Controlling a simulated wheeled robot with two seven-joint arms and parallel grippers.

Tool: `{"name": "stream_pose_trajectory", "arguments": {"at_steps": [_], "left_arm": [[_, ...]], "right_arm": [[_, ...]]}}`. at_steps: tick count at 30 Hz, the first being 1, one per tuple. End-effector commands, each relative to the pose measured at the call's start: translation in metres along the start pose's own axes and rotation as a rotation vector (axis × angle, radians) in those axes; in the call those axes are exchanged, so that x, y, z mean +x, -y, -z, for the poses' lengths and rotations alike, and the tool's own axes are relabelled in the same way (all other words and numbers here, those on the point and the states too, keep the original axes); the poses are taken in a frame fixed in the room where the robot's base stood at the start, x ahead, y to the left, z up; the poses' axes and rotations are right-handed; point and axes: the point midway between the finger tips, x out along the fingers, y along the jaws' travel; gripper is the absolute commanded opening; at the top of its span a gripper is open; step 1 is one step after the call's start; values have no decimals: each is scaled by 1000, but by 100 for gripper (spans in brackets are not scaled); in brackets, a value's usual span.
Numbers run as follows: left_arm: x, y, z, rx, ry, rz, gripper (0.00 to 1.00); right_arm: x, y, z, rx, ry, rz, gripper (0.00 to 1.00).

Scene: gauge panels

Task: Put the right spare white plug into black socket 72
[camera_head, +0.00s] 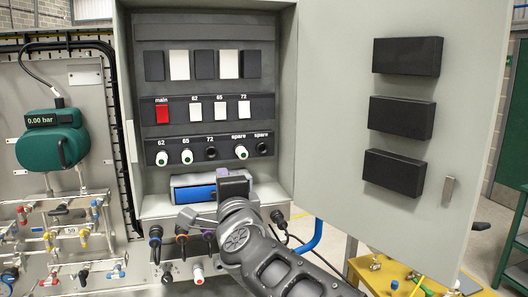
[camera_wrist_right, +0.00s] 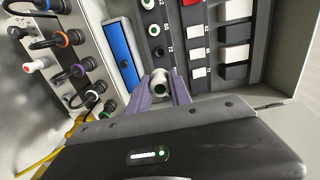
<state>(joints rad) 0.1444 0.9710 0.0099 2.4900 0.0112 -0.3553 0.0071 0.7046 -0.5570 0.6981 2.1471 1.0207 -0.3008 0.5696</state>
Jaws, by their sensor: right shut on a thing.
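The plug row is in the cabinet in the head view. Black socket 72 (camera_head: 210,153) is empty. The left spare place holds a white plug (camera_head: 241,152); the right spare socket (camera_head: 262,149) is dark and empty. My right gripper (camera_wrist_right: 164,88) has its purple fingers shut on a white plug (camera_wrist_right: 159,76) in the wrist view. In the head view my right gripper (camera_head: 232,187) is below the row, in front of the blue display, and hides the held plug. Socket 72 shows in the wrist view (camera_wrist_right: 158,53), just beyond the plug. My left gripper is not in view.
White plugs fill sockets 62 (camera_head: 162,158) and 65 (camera_head: 187,157). Above are the red main switch (camera_head: 162,112) and several white switches. Below are the blue display (camera_head: 195,193) and cabled connectors. The open cabinet door (camera_head: 450,100) stands at the right.

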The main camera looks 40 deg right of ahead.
Motion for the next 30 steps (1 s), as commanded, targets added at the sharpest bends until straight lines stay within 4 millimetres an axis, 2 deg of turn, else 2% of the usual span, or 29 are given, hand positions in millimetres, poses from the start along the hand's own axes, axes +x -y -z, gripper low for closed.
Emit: {"name": "stream_pose_trajectory", "arguments": {"at_steps": [5,12,15,18,30], "left_arm": [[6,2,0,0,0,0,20],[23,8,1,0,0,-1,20],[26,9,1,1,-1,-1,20],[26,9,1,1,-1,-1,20],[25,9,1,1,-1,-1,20]], "right_arm": [[0,0,-1,125,3,5,0],[0,-2,-1,646,6,4,0],[0,-2,-1,809,4,0,0],[0,-1,0,875,2,-2,0],[1,0,0,874,1,-2,0]]}}
